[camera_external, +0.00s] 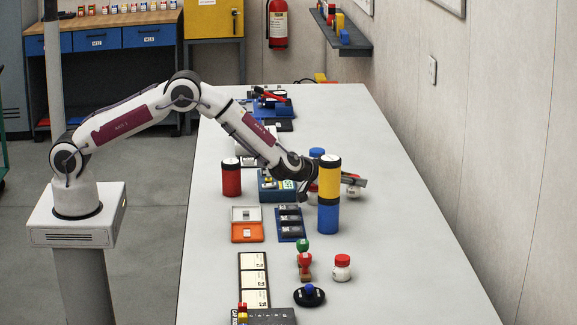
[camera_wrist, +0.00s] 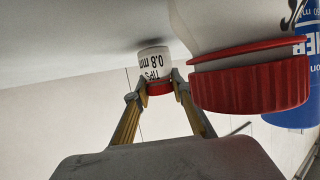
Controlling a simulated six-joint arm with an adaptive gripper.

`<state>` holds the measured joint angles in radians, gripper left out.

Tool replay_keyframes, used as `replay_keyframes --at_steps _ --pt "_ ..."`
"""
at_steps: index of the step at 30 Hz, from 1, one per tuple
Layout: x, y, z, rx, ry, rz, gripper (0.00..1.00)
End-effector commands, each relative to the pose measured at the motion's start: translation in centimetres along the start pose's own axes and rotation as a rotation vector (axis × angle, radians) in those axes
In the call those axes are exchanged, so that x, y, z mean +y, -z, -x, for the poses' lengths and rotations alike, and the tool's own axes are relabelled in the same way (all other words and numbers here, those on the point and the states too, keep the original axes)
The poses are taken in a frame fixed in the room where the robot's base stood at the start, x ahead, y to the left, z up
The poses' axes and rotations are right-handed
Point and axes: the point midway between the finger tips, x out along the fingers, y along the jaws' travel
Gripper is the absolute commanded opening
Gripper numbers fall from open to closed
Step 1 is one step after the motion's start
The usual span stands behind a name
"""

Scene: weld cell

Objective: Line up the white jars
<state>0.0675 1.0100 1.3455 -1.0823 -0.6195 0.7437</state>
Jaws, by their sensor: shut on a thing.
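In the wrist view, which shows the table upside down, my gripper (camera_wrist: 159,84) is closed around the red lid of a small white jar (camera_wrist: 154,62) marked "TIPS 0.8 mm". The jar's base is at or close to the tabletop. That jar (camera_external: 353,190) shows partly in the external view, just right of the yellow-and-blue cylinder. My gripper (camera_external: 356,180) reaches it from the left, partly hidden behind that cylinder. Another white jar with a red lid (camera_external: 342,267) stands upright nearer the camera. A white jar with a ribbed red lid (camera_wrist: 250,86) looms close on the right in the wrist view.
A yellow-and-blue cylinder (camera_external: 328,215) stands tall in front of my gripper. A blue container (camera_wrist: 292,112) is at the wrist view's right. The table's right side (camera_external: 400,265) is clear.

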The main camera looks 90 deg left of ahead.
Motion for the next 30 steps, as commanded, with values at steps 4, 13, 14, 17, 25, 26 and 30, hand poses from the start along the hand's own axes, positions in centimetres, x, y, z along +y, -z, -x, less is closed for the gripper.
replay_keyframes --at_steps 4,13,14,17,25,26,30 --pt "0.00 -0.13 -0.08 0.001 0.000 0.000 0.01" --pt "-0.01 -0.48 -0.22 0.001 0.000 0.000 0.01" --pt "0.00 -0.51 -0.23 0.001 0.000 0.000 0.01" --pt "0.00 -0.63 -0.29 0.001 0.000 0.000 0.01" --pt "0.00 -0.87 -0.38 0.001 0.000 0.000 0.36" --pt "0.00 -0.87 -0.38 0.001 0.000 0.000 0.43" --pt "0.00 -0.87 -0.38 0.001 0.000 0.000 0.43"
